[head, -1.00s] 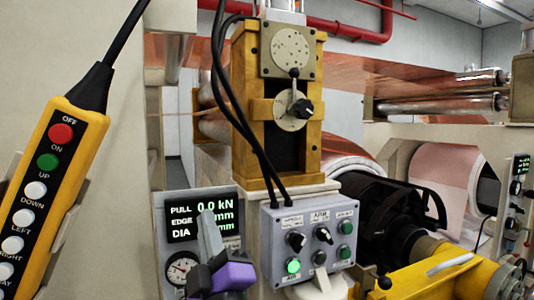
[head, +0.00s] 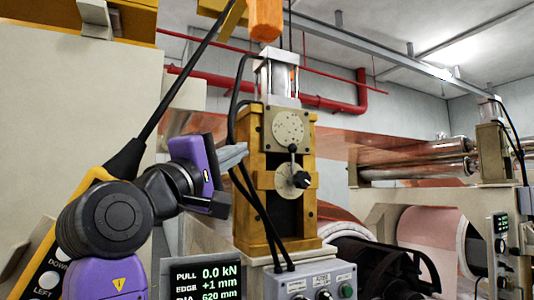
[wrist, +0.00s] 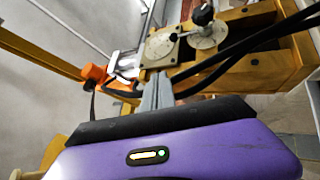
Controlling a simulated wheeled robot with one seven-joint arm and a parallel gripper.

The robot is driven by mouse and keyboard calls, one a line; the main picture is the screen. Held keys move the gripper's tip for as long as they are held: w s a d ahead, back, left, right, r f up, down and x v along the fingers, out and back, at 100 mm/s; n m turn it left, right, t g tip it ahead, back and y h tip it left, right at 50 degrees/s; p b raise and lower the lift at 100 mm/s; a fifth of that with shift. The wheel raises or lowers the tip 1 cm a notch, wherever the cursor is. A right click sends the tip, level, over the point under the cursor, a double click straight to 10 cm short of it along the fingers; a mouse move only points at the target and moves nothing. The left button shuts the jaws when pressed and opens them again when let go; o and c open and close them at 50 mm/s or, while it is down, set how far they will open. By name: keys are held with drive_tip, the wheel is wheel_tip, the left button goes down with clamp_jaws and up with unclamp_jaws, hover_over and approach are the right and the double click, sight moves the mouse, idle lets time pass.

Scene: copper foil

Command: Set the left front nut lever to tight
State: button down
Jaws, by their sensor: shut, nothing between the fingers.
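A yellow frame (head: 260,150) stands near the middle of the head view. On its front are a round pale dial plate (head: 289,128) and, below it, a round disc (head: 288,180) with a small lever (head: 292,162) pointing up to a black ball. A black knob (head: 301,180) sits beside the disc. I cannot read the markings. My gripper (head: 242,153), purple with grey fingers, is shut and empty, left of the frame's upper part. In the wrist view the fingers (wrist: 158,95) point toward the dial plate (wrist: 160,47); the black knob (wrist: 203,15) is to their upper right.
Black cables (head: 247,190) hang down the frame's front left, close to my fingers. An orange block (head: 266,20) hangs above. A grey control box (head: 312,281) and a display (head: 203,279) are below. A yellow pendant (head: 35,250) is partly hidden behind my arm.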

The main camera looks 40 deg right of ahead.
sight(290, 149)
drive_tip(key=f+g, duration=0.1)
drive_tip(key=s+f+n, duration=0.1)
drive_tip(key=f+g, duration=0.1)
drive_tip(key=shift+s+d+g, duration=0.25)
drive_tip(key=shift+d+g, duration=0.05)
drive_tip(key=shift+d, duration=0.1)
drive_tip(key=p+x, duration=0.1)
drive_tip(key=x, duration=0.6)
drive_tip(key=p+x, duration=0.1)
drive_tip(key=x, duration=0.6)
drive_tip(key=shift+w+d+f+p, duration=0.1)
drive_tip(key=shift+d+f+p, duration=0.1)
drive_tip(key=shift+p, duration=0.2)
drive_tip(key=shift+r, duration=0.1)
